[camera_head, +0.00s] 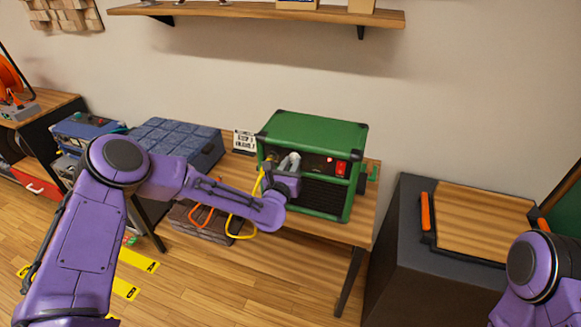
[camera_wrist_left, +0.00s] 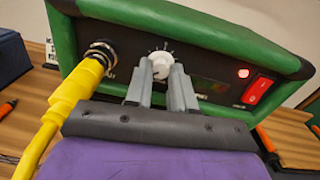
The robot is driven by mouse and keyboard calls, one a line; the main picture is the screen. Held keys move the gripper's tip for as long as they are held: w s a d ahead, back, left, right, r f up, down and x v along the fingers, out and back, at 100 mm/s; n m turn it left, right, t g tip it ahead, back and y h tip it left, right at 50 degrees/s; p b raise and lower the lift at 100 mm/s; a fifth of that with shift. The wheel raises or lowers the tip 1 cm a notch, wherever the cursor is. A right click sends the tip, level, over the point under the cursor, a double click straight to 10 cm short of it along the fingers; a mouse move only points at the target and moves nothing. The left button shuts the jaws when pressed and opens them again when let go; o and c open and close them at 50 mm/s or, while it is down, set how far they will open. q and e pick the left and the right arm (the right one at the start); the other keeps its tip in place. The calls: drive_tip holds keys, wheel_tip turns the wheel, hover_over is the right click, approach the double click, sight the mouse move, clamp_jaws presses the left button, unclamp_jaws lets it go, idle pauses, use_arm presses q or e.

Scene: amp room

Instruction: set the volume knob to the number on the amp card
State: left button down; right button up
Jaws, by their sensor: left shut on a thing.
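The green amp (camera_head: 318,133) stands on a wooden table with its black front panel facing me. In the left wrist view its white volume knob (camera_wrist_left: 160,64) sits on the panel (camera_wrist_left: 205,72) with small marks around it. My left gripper (camera_wrist_left: 162,78) is shut on the knob, one grey finger on each side. The knob's pointer and numbers are too small to read.
A yellow cable plug (camera_wrist_left: 92,75) is in a jack just left of the knob. A red switch (camera_wrist_left: 258,90) and a lit red lamp (camera_wrist_left: 243,73) are to the right. A blue quilted box (camera_head: 178,142) stands left of the amp. A dark cabinet (camera_head: 400,235) stands right.

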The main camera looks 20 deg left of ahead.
use_arm(q)
drive_tip(key=m+b, duration=0.7)
drive_tip(key=m, duration=0.4)
drive_tip(key=shift+a+f+m+b, duration=0.1)
drive_tip(key=shift+f+m+b, duration=0.05)
drive_tip(key=shift+m+b, duration=0.2)
drive_tip(key=m+b, duration=0.1)
drive_tip(key=m, duration=0.3)
drive_tip(key=shift+m+h+b, duration=0.25)
drive_tip(key=shift+h+b, duration=0.05)
drive_tip(key=m+b, duration=0.1)
drive_tip(key=m, duration=0.3)
drive_tip(key=shift+m, duration=0.4)
drive_tip(key=m, duration=0.5)
drive_tip(key=shift+m, duration=0.3)
drive_tip(key=m+b, duration=0.1)
drive_tip(key=m, duration=0.4)
drive_tip(key=shift+h, duration=0.3)
drive_tip(key=m, duration=0.5)
drive_tip(key=shift+m+b, duration=0.3)
drive_tip(key=shift+m, duration=0.1)
